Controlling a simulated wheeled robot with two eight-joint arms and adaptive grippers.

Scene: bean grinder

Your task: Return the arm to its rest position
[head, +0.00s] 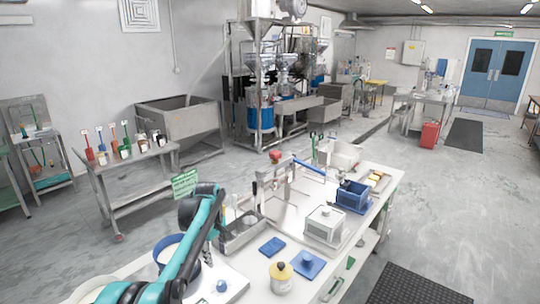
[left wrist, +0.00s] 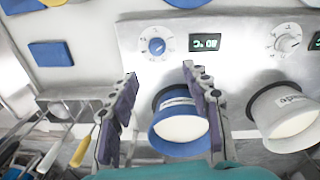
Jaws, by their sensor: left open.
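My left gripper (left wrist: 159,71) is open in the left wrist view, its two purple-padded fingers apart with nothing held between them. A blue-rimmed pot (left wrist: 181,122) with white contents lies below and partly behind the right finger. In the head view my teal left arm comes in from the lower left over the near end of the bench, with its dark joint raised above the bench top. The fingers cannot be made out clearly there. My right gripper is not in view.
The heater panel (left wrist: 215,35) has dials and a lit display; a second pot (left wrist: 285,115) stands beside it. The white bench holds a blue pad (head: 272,247), a yellow-topped jar (head: 282,279), a clear box (head: 324,226) and a blue crate (head: 352,196). Floor to the right is open.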

